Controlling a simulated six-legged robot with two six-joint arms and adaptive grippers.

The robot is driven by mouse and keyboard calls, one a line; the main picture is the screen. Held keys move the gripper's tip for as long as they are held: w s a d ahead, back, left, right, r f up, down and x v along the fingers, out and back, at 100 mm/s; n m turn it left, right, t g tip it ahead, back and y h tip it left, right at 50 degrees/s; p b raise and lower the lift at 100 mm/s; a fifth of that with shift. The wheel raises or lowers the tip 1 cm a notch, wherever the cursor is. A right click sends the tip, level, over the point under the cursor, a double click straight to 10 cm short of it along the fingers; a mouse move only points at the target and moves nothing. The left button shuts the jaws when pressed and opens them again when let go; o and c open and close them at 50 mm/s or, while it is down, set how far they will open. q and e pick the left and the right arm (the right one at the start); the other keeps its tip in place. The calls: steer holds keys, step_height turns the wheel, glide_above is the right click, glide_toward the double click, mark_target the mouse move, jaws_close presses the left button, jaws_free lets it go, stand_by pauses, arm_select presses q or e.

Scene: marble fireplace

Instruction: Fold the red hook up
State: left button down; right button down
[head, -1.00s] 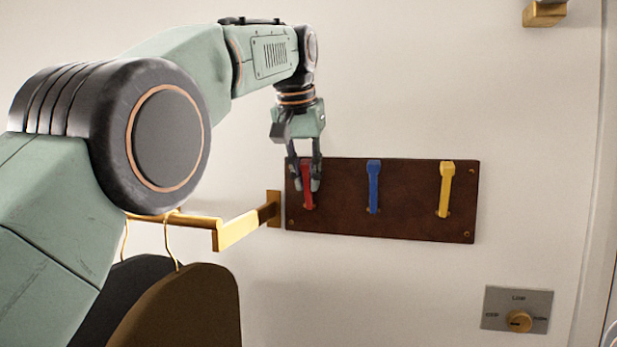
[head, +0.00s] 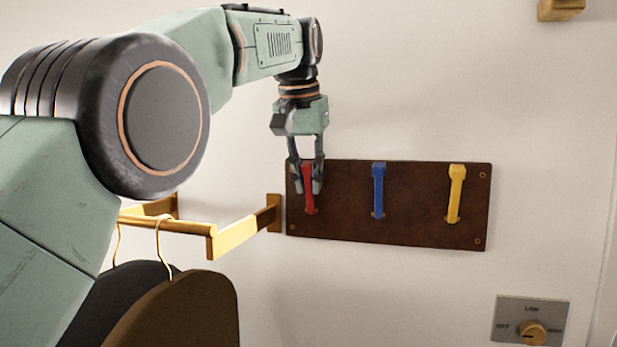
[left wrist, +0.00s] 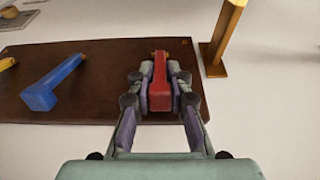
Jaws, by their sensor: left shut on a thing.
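The red hook (head: 309,186) is at the left end of a dark brown board on the wall. The fingers hide part of the hook's sides. My right gripper does not show in either view.
The blue hook (head: 378,190) and yellow hook (head: 455,193) are on the same board (head: 415,210). A brass rail (head: 235,238) with hangers (head: 195,310) juts out just left of the board. A dial plate (head: 507,312) is at lower right.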

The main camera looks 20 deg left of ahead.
arm_select(q)
steer(key=shift+w+r, duration=0.1)
steer(key=shift+r, duration=0.4)
steer(key=c, duration=1.5)
jaws_free()
steer(key=shift+f, duration=0.1)
steer(key=shift+c, duration=0.2)
steer(key=o, duration=0.3)
steer(key=shift+f, duration=0.1)
steer(key=shift+o, duration=0.2)
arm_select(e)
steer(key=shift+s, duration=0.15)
arm_select(q)
steer(key=shift+f, duration=0.15)
steer(key=shift+w+f, duration=0.15)
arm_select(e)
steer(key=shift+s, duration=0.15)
